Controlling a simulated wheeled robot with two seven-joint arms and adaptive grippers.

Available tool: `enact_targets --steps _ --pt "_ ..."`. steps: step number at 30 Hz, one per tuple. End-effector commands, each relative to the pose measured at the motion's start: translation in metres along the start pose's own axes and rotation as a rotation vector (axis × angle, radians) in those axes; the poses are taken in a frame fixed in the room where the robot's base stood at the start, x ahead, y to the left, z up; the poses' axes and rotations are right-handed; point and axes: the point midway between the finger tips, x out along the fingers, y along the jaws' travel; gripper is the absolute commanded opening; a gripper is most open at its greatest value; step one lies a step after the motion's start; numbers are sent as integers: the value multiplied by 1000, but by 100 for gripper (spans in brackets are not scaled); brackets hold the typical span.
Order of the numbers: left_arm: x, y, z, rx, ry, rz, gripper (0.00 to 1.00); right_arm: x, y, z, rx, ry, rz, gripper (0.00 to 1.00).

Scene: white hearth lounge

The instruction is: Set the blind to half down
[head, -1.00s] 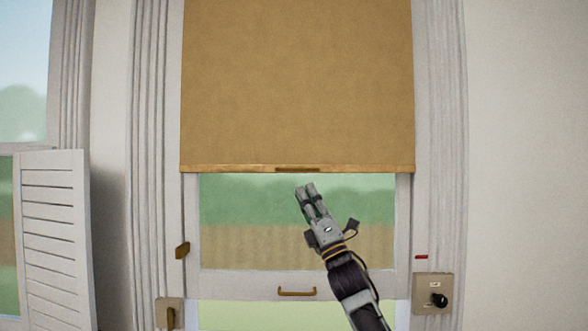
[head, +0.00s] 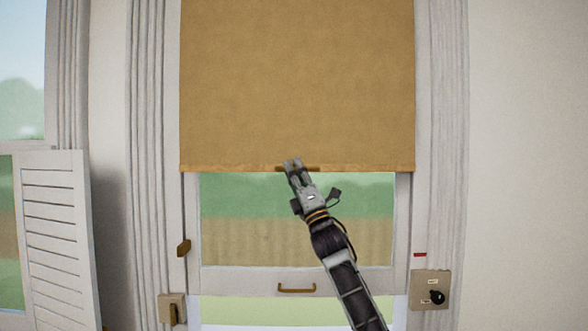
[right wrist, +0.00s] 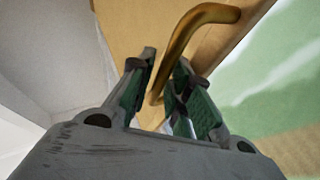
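The tan blind (head: 297,80) hangs over the upper part of the window, its straight lower edge above the window's middle. A brass handle (head: 313,169) sits at the middle of that edge, partly hidden by my right gripper (head: 293,163). In the right wrist view the curved brass handle (right wrist: 200,18) runs down between the fingers of my right gripper (right wrist: 168,80). The fingers are apart, one on each side of the bar, with a gap showing. The left gripper is out of view.
Below the blind is a sash window with a brass pull (head: 296,289). A brass latch (head: 183,248) is on the left frame. A panel with a black knob (head: 431,290) is at right, below a red mark (head: 420,254). A louvred shutter (head: 60,240) stands at left.

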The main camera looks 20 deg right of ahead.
Motion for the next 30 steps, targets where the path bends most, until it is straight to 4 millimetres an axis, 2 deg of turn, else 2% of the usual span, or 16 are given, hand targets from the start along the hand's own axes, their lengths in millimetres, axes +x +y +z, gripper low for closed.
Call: enact_targets --steps 11,15,16,26,30 --pt "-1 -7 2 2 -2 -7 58 2 -1 -1 0 0 -1 19" --pt "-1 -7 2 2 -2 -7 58 2 0 0 0 0 -1 1" --pt "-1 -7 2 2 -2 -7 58 2 0 0 0 0 -1 0" --pt "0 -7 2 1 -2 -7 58 2 -1 0 0 0 -1 0" --pt "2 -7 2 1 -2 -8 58 1 -7 -1 0 -1 -3 0"
